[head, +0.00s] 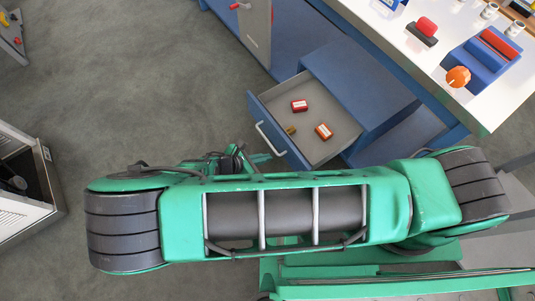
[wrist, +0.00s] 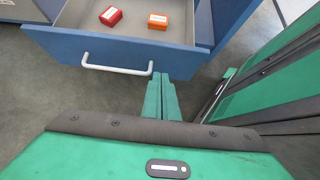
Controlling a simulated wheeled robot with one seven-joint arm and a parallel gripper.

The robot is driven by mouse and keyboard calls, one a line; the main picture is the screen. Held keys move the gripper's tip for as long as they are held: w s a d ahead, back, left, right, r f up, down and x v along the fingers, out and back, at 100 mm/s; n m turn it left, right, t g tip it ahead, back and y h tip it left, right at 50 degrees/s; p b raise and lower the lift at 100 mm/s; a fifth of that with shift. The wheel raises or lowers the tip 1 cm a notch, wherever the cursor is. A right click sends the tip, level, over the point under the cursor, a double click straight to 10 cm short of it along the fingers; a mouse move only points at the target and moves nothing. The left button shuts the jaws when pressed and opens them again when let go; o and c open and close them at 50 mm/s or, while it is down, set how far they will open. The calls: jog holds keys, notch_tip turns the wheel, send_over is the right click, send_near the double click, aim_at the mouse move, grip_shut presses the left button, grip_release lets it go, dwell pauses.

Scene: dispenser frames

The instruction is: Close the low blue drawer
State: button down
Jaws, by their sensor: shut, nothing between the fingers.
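The low blue drawer (head: 334,83) is pulled open below the white-topped bench, with its grey inside showing. Its blue front (wrist: 60,47) and pale bar handle (wrist: 117,68) show in the wrist view. My gripper (wrist: 160,76) is shut and empty, its fingertips at the drawer front just right of the handle in that view. I cannot tell whether they touch the front. In the head view my gripper (head: 265,157) is partly hidden by my green arm, close to the near end of the front.
In the drawer lie a red box (head: 299,105), an orange box (head: 323,131) and a small brass-coloured item (head: 290,130). The white benchtop (head: 440,84) holds several items at upper right. A grey open-topped bin (head: 27,183) stands at left. The floor between is clear.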

aim_at(291, 149)
jog(key=shift+w+d+f, duration=0.8)
jog(key=shift+w+d, duration=0.05)
jog(key=shift+d, duration=0.45)
jog(key=shift+w+d+f, duration=0.85)
jog(key=shift+w+d, duration=0.05)
jog(key=shift+d, duration=0.4)
jog(key=shift+w+d+f, duration=0.8)
jog(key=shift+w+d, duration=0.05)
jog(key=shift+d, duration=0.45)
